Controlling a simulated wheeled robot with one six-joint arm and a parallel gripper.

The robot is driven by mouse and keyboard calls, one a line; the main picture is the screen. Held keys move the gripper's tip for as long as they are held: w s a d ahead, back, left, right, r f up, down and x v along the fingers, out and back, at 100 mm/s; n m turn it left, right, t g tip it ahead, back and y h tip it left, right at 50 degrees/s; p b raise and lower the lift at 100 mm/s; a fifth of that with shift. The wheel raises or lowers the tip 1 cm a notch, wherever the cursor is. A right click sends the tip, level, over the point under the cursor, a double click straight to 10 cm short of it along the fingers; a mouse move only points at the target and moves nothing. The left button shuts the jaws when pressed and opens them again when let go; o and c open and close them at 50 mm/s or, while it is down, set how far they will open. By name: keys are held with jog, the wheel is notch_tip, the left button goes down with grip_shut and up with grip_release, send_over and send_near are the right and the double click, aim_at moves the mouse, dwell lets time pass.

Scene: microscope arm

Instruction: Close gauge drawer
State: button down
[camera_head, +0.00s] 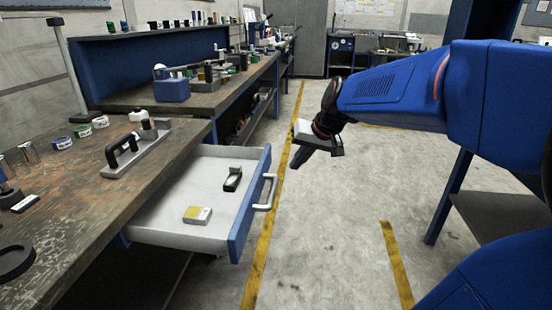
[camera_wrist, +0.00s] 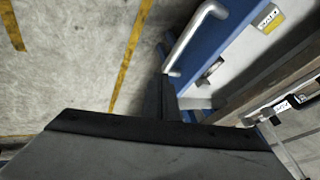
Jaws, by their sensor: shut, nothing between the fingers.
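The gauge drawer (camera_head: 165,226) is pulled out from under the workbench, with a blue front and a silver bar handle (camera_head: 265,192). Inside lie a small black-and-silver gauge (camera_head: 233,179) and a white-and-yellow box (camera_head: 197,215). My gripper (camera_head: 297,163) is shut and empty, in the air to the right of the drawer front and apart from the handle in the head view. In the wrist view the shut fingers (camera_wrist: 162,98) show at lower middle, with the handle (camera_wrist: 196,34) and blue drawer front (camera_wrist: 228,20) just beyond them. Contact cannot be told there.
The wooden workbench (camera_head: 75,195) holds a grey block with black handles (camera_head: 136,149) near the drawer. A blue toolbox (camera_head: 171,85) stands farther back. The concrete floor (camera_head: 335,215) right of the drawer is clear, marked with yellow lines. A blue-legged table stands at right.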

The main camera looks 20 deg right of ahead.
jog(key=w+d+m+t, duration=0.1)
jog(key=w+d, duration=0.2)
jog(key=w, duration=0.2)
jog(key=w+d+m, duration=0.1)
jog(key=w+d, duration=0.2)
jog(key=w, duration=0.2)
jog(key=shift+w+a+f, duration=1)
jog(key=shift+w+f, duration=0.3)
jog(key=shift+w+a+f, duration=0.95)
jog(key=shift+w+f, duration=0.35)
jog(key=shift+f, duration=0.05)
jog(key=shift+w+a+f, duration=1)
jog(key=shift+w+f, duration=0.3)
send_over(213, 164)
